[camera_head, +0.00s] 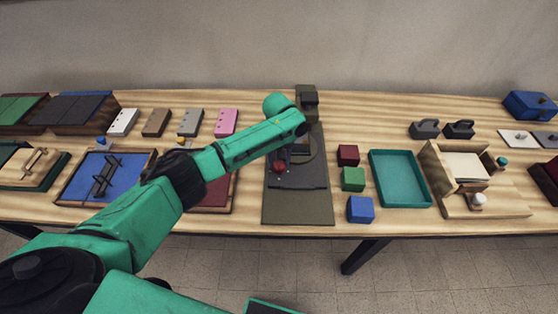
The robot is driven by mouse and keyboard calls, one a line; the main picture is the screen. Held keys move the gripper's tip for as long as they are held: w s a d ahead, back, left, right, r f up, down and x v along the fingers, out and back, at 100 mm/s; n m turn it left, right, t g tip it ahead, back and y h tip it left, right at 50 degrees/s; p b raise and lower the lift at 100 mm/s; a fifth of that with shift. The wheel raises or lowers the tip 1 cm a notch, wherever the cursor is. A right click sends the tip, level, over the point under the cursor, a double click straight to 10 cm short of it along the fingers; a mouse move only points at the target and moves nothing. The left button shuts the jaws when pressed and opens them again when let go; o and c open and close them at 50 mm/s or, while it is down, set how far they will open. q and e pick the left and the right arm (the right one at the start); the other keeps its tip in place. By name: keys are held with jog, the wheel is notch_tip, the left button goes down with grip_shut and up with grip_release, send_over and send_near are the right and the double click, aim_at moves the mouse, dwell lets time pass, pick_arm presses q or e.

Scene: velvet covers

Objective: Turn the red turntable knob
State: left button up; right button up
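The turntable (312,185) is a dark device on a dark olive base plate (298,212), at the middle of the table. Its red knob (279,167) shows as a small red spot on the left part of the device. My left arm reaches in from the lower left, and its wrist covers the back left of the turntable. My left gripper (283,156) points down just above or at the red knob. Its fingers are dark and small, so I cannot tell whether they touch or grip the knob. My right gripper is not in view.
Dark red, green (353,179) and blue (360,209) cubes stand right of the turntable, beside a teal tray (399,178). A dark red tray (216,194) lies to its left, partly behind my arm. Several small blocks and a pink one (226,122) stand behind.

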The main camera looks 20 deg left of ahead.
pick_arm(q)
grip_shut()
jog(key=shift+m, duration=0.4)
jog(key=shift+r+m+p, duration=0.1)
jog(key=shift+m+p, duration=0.35)
jog(key=shift+m, duration=0.05)
jog(key=m+p, duration=0.1)
jog(key=m, duration=0.3)
jog(key=shift+d, duration=0.1)
jog(key=m+p, duration=0.1)
jog(key=m, duration=0.4)
jog(key=shift+d+m, duration=0.1)
jog(key=shift+m, duration=0.3)
jog(key=m, duration=0.6)
jog(key=shift+d, duration=0.1)
